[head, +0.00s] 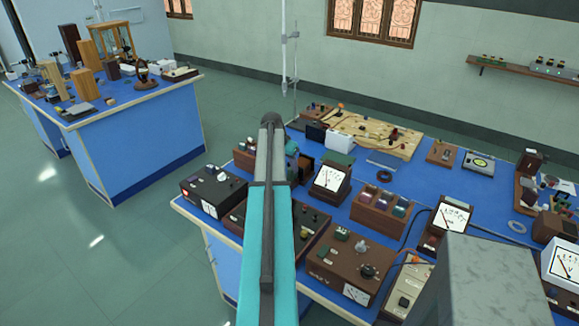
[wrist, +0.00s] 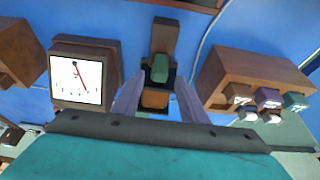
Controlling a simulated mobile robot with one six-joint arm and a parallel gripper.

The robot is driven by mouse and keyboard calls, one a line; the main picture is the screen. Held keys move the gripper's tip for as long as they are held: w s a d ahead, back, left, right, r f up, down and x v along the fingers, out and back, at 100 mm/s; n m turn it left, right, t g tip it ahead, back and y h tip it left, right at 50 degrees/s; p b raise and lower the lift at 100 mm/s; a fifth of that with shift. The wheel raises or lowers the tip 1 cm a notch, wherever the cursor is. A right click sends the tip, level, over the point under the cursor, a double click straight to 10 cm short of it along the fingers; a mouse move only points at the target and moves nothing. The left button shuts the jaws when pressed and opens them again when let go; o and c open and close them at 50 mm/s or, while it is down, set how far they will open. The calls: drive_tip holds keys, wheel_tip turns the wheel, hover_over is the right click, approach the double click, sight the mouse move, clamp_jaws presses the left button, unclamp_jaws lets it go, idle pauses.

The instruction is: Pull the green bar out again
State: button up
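In the wrist view the green bar (wrist: 159,68) sits at a small brown wooden block (wrist: 163,36), with an orange-brown face in front of it. My gripper (wrist: 159,82) is open. Its two grey-purple fingers stand on either side of the green bar, with a gap visible on each side, and nothing is held. How deep the fingers reach is hard to tell. In the head view my teal arm stretches over the bench, and the gripper's fingers are hidden. I cannot pick out the green bar there.
A white-faced meter (wrist: 77,80) stands left of my gripper and a wooden box (wrist: 240,75) with coloured blocks stands right, both close. The blue bench (head: 320,228) is crowded with meters and boxes. Another bench (head: 150,140) stands at the left, with clear floor between.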

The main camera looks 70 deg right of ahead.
drive_tip(key=shift+x, duration=0.9)
clamp_jaws()
